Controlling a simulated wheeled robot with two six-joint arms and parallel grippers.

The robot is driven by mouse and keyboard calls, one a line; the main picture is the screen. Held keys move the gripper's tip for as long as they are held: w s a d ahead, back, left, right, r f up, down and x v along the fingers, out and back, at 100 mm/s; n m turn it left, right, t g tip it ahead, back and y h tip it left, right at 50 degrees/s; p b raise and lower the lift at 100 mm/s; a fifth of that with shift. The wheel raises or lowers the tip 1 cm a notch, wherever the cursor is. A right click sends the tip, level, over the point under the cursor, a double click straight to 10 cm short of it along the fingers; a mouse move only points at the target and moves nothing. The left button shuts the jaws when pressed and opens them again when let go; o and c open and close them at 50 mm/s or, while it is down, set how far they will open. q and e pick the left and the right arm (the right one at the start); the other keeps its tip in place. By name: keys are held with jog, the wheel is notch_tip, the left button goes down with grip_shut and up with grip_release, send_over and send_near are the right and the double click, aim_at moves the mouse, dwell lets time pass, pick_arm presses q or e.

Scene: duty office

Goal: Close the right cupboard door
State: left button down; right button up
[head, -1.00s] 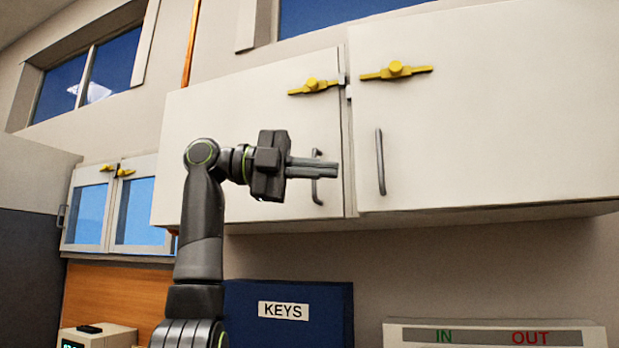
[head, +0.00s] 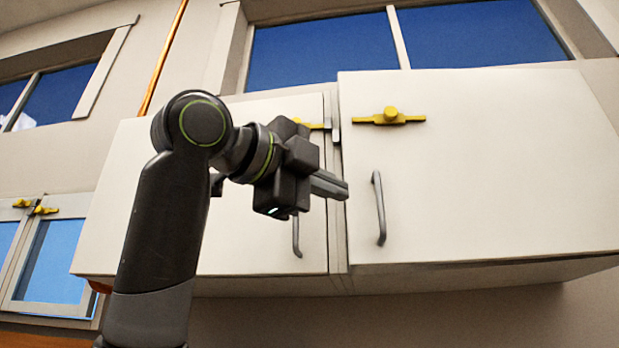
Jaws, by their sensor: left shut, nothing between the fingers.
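The right cupboard door (head: 490,165) is a large white panel with a grey bar handle (head: 379,210) near its left edge and a yellow latch (head: 389,117) at its top left. Its left edge looks slightly forward of the neighbouring left door; I cannot tell exactly how far it stands open. My left gripper (head: 345,188) is shut and empty. Its fingertips point right, overlapping the door's left edge in the picture, just left of the handle. I cannot tell whether they touch the door. My right gripper is not in view.
The left cupboard door (head: 240,235) is white and looks flat, partly hidden behind my left arm. Windows (head: 480,35) sit above the cupboard. A smaller glass-fronted cupboard (head: 50,265) hangs at the far left. The wall below the right door is bare.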

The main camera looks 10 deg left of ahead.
aim_at(374, 217)
pick_arm(q)
jog(key=w+d+p, duration=0.1)
jog(key=w, duration=0.1)
jog(key=w+d+p, duration=0.1)
jog(key=w, duration=0.2)
jog(key=w+d+p, duration=0.1)
jog(key=w+p, duration=0.1)
jog(key=w, duration=0.1)
jog(key=shift+d, duration=0.15)
jog(key=shift+w, duration=0.4)
jog(key=shift+f, duration=0.1)
